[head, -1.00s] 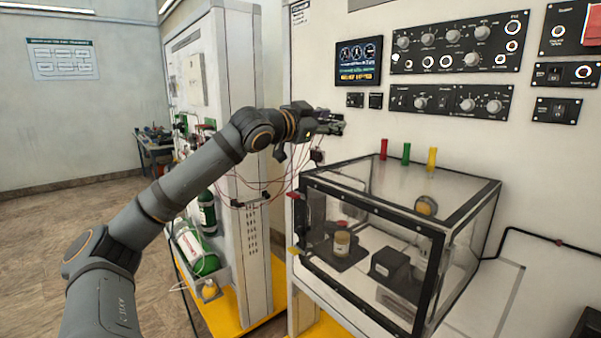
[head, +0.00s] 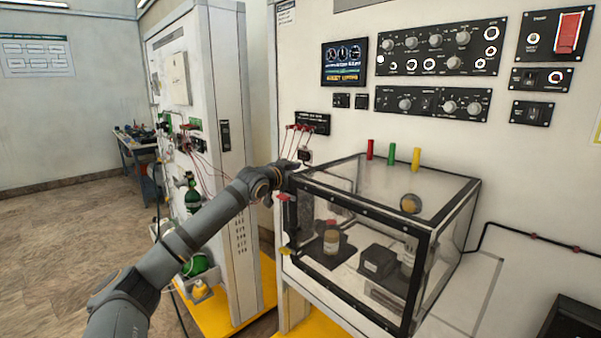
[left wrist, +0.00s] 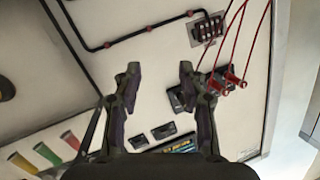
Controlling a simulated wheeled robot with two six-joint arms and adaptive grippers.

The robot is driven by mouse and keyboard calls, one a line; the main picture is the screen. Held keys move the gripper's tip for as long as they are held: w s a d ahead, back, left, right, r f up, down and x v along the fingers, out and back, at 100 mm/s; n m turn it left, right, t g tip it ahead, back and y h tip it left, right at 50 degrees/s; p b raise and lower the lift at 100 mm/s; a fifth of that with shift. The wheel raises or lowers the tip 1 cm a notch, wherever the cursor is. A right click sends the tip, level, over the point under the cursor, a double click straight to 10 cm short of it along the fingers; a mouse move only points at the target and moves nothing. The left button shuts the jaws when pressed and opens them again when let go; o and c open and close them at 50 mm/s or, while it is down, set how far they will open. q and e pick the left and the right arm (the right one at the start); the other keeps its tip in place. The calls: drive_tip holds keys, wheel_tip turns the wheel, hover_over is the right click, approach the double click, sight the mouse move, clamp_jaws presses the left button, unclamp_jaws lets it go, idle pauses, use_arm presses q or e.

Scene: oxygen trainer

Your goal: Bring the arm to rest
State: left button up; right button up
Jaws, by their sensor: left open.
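My left arm reaches in from the lower left in the head view, and its wrist ends beside the upper left corner of the clear box. The left gripper's fingers are hidden or too small to make out there. In the left wrist view my left gripper (left wrist: 157,75) is open, with its two fingers spread apart and nothing between them. The wall panel shows behind the fingers. My right gripper is in neither view.
The clear box (head: 320,178) with a black frame stands close to my left wrist. Red leads (head: 295,140) hang from a wall socket strip just above it. Open floor (head: 60,240) lies at the far left.

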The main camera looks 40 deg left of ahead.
use_arm(q)
drive_tip(key=shift+a+f, duration=0.1)
drive_tip(key=shift+f, duration=0.2)
idle(0.4)
